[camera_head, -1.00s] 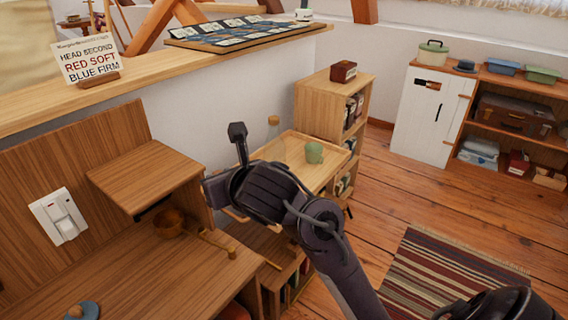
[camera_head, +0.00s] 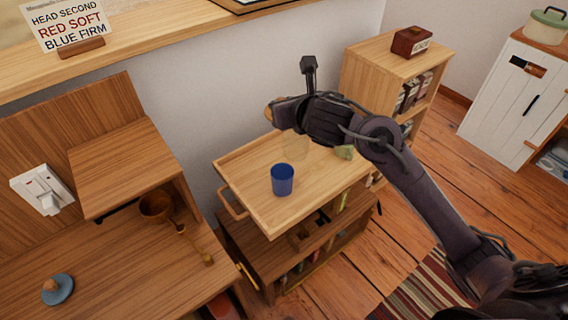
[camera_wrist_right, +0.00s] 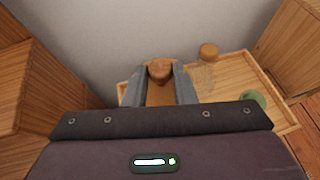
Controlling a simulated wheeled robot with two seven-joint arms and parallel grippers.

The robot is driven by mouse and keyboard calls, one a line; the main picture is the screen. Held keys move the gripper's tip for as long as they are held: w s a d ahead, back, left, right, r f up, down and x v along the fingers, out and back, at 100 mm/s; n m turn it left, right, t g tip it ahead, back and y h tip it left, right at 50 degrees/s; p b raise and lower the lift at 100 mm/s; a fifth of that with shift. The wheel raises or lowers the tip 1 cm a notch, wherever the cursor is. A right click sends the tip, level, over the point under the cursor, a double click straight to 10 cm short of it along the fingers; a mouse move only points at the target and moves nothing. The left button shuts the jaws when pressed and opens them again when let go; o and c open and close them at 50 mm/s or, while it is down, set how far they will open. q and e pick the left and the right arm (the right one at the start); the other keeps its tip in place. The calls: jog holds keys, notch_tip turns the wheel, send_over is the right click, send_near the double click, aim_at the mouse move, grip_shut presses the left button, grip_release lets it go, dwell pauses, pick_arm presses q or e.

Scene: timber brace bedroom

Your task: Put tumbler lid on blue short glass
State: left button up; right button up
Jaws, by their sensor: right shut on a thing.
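The blue short glass (camera_head: 282,180) stands upright on the top tray of the wooden trolley, with nothing on it. My right gripper (camera_head: 273,110) is above the tray's back part, behind the glass. In the right wrist view, the right gripper (camera_wrist_right: 160,85) is shut on a small brown wooden-looking thing (camera_wrist_right: 160,69). Its lower part is hard to make out, so I cannot tell for sure that it is the tumbler lid. A blue-grey disc with a wooden knob (camera_head: 57,288) lies on the desk at the left. My left gripper is not in view.
A clear glass (camera_head: 295,147) and a green cup (camera_head: 344,152) stand on the trolley tray (camera_head: 240,188). In the right wrist view, a round cork-coloured top (camera_wrist_right: 208,50) sits above the clear glass. A wooden dipper (camera_head: 157,206) lies on the desk. A bookcase (camera_head: 375,72) stands behind.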

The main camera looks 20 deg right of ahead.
pick_arm(q)
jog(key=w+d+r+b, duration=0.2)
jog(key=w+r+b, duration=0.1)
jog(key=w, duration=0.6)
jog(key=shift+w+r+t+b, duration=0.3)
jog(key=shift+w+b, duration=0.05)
jog(key=shift+b, duration=0.55)
pick_arm(e)
notch_tip(320, 180, down, 20)
jog(key=shift+r, duration=0.25)
jog(key=shift+f, duration=0.1)
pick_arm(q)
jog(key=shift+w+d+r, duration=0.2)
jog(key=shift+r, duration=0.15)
pick_arm(e)
jog(key=shift+f, duration=0.25)
jog(key=shift+f+b, duration=0.25)
jog(key=shift+b, duration=0.15)
jog(key=o, duration=0.8)
jog(key=shift+c, duration=0.2)
jog(key=shift+o, duration=1.1)
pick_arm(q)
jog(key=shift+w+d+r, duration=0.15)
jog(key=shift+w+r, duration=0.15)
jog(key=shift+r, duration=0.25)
